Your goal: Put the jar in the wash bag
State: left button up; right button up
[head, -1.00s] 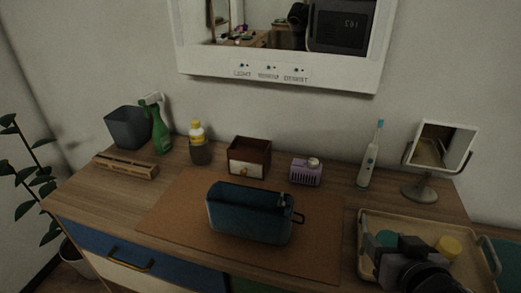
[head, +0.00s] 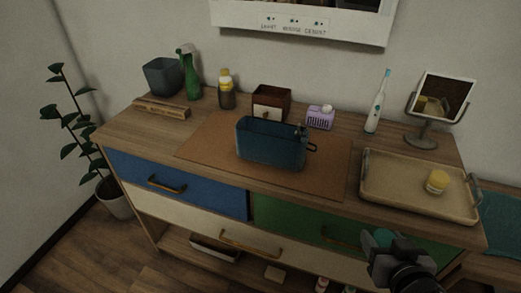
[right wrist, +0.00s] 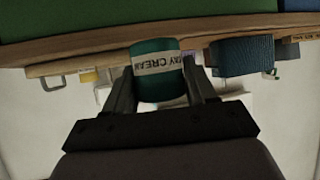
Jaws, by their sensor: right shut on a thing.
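The jar, a teal one with a white "DAY CREAM" label, sits between the fingers of my right gripper in the right wrist view (right wrist: 158,85). In the head view, my right gripper (head: 382,246) is shut on the jar (head: 384,237), in front of the green drawer and below the dresser top. The gripper partly hides the jar there. The wash bag (head: 270,148) is a dark blue, open-topped bag standing upright on a brown mat, left of and beyond my right gripper. It also shows in the right wrist view (right wrist: 242,56). My left gripper is out of view.
A beige tray (head: 400,200) with a yellow-lidded container (head: 437,181) is at the right of the dresser top. A small box (head: 271,103), purple dispenser (head: 320,117), toothbrush (head: 377,101) and mirror (head: 440,99) stand behind. The brown mat (head: 215,145) around the bag is clear.

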aim_at(263, 154)
jog(key=i+j+u, duration=0.1)
jog(key=j+u, duration=0.25)
jog(key=u, duration=0.15)
jog(key=i+j+u, duration=0.1)
jog(key=j+u, duration=0.25)
jog(key=u, duration=0.15)
jog(key=i+j+u, duration=0.2)
jog(key=u, duration=0.3)
jog(key=i+j+u, duration=0.25)
jog(key=u, duration=0.25)
jog(key=i+j+z, duration=0.1)
jog(key=i, duration=0.25)
jog(key=i+j, duration=0.15)
jog(key=i, duration=0.2)
jog(key=i+z, duration=0.1)
jog(key=z, duration=0.35)
jog(key=i+z, duration=0.1)
jog(key=z, duration=0.3)
jog(key=i+z, duration=0.1)
jog(key=z, duration=0.35)
jog(key=i+j+z, duration=0.1)
jog(key=z, duration=0.3)
jog(key=i+j+z, duration=0.1)
jog(key=z, duration=0.35)
jog(key=i+j+z, duration=0.15)
jog(key=z, duration=0.3)
jog(key=i+j+z, duration=0.2)
jog(key=z, duration=0.3)
